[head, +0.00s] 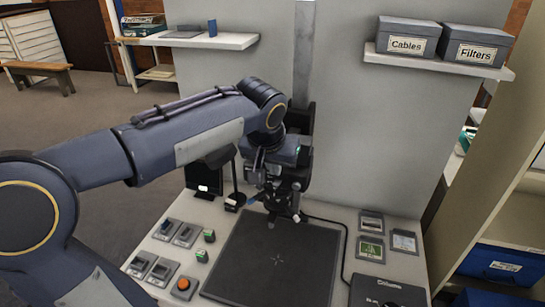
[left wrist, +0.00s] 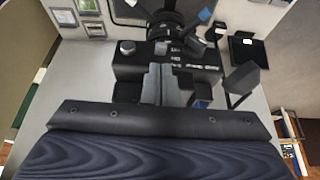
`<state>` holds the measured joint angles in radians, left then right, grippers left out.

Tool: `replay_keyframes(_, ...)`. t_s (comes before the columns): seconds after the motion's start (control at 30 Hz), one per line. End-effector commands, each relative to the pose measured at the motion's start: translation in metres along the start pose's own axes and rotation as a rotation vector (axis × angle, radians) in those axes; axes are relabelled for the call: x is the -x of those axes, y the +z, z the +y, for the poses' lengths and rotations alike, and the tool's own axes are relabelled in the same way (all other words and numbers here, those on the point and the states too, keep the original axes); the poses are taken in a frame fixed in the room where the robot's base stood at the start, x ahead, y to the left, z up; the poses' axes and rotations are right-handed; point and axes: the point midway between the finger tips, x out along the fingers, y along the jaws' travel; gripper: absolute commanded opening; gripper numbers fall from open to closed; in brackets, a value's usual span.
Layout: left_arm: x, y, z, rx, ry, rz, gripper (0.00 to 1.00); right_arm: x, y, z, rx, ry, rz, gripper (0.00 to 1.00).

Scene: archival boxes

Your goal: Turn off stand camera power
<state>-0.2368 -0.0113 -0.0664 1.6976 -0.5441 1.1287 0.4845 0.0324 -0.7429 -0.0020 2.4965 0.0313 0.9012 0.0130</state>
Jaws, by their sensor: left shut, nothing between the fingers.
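The stand camera (head: 293,186) is a dark body on a bracket in front of the wall column, above the black mat (head: 270,262). My left gripper (head: 261,160) is at the camera's upper part, partly hidden by my own wrist. In the left wrist view, its grey fingers (left wrist: 165,82) are together and empty, over or against the dark camera body (left wrist: 192,58), which carries a round dial (left wrist: 127,47) and small white labels. I cannot tell whether the fingertips touch it. The power control cannot be made out. My right gripper is not in view.
A small monitor (head: 205,182) stands left of the camera. A black case (head: 388,292) sits at front right. Boxes labelled Cables (head: 407,38) and Filters (head: 477,45) stand on a wall shelf.

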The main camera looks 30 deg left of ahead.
Motion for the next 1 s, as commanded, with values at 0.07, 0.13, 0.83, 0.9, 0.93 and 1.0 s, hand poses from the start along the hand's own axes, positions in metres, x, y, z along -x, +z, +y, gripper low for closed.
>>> replay_keyframes(0.07, -0.013, 0.001, 0.0, 0.0, -0.001, -0.003, 0.0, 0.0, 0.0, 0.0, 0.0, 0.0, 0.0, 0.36)
replay_keyframes(0.13, -0.021, 0.0, 0.0, 0.0, -0.001, -0.002, 0.0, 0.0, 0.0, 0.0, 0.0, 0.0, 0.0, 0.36)
replay_keyframes(0.83, -0.035, 0.003, 0.0, -0.001, 0.0, 0.026, 0.0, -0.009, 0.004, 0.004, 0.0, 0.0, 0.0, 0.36)
replay_keyframes(0.9, -0.036, 0.004, 0.0, 0.0, 0.001, 0.044, 0.0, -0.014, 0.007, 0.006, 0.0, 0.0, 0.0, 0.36)
replay_keyframes(0.93, -0.036, 0.004, 0.0, 0.0, 0.001, 0.049, 0.0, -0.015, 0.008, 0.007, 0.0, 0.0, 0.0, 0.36)
replay_keyframes(1.0, -0.035, 0.004, 0.0, 0.0, 0.0, 0.058, 0.0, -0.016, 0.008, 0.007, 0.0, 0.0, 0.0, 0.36)
